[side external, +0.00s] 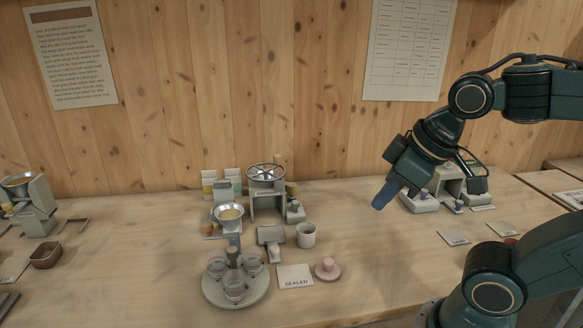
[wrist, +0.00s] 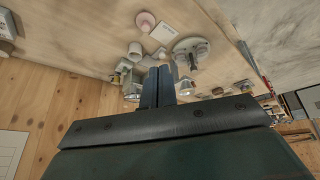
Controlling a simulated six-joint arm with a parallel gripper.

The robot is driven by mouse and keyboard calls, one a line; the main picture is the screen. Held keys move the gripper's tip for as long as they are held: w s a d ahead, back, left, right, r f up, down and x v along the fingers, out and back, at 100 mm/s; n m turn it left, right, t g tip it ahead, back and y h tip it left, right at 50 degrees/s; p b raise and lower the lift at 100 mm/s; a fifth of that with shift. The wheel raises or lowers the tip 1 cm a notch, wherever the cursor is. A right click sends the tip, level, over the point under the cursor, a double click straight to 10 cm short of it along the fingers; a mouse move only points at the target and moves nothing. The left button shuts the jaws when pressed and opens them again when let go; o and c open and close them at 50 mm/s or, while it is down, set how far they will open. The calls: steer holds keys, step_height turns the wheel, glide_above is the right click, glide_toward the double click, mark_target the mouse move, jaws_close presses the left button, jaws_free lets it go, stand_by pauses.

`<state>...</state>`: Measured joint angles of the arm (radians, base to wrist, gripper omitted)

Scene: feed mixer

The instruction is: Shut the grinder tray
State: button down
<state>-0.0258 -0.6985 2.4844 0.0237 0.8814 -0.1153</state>
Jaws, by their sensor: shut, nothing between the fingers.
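A grinder (side external: 229,212) with a silver hopper stands in the middle of the table in the side view. A second hopper grinder (side external: 37,203) stands at the far left. A flat grey tray-like piece with a handle (side external: 271,237) lies in front of the middle machines; I cannot tell whether it is the grinder tray or a separate scoop. My gripper (side external: 383,203) is shut and empty, in the air to the right of the middle machines and well apart from them. In the wrist view its fingers (wrist: 158,86) are together and hide part of the machines.
A round stand with several glass cups (side external: 235,286) is at the front, beside a SEALED card (side external: 295,276) and a pink piece on a saucer (side external: 327,268). A white cup (side external: 306,235) and a wheel-topped press (side external: 266,183) stand close by. Bare table lies right of these.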

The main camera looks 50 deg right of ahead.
steer(key=w+a+f+n+g+h, duration=0.1)
steer(key=w+a+f+n, duration=0.3)
steer(key=n, duration=0.8)
steer(key=w+a+f+n+g+h, duration=0.1)
steer(key=w+a+f+n+h, duration=0.1)
steer(key=w+f+n, duration=0.7)
steer(key=shift+w+a+n, duration=0.85)
steer(key=shift+w+n, duration=0.9)
steer(key=shift+n, duration=0.55)
glide_toward(275, 262)
steer(key=f, duration=0.1)
steer(key=s+a+f, duration=0.1)
steer(key=f, duration=0.1)
steer(key=shift+s+a+f, duration=0.25)
steer(key=shift+s+a, duration=0.1)
steer(key=shift+a, duration=0.05)
steer(key=shift+w+d+f, duration=0.2)
steer(key=shift+w+f, duration=0.05)
steer(key=shift+w+d+r, duration=0.1)
steer(key=shift+w+d, duration=1.1)
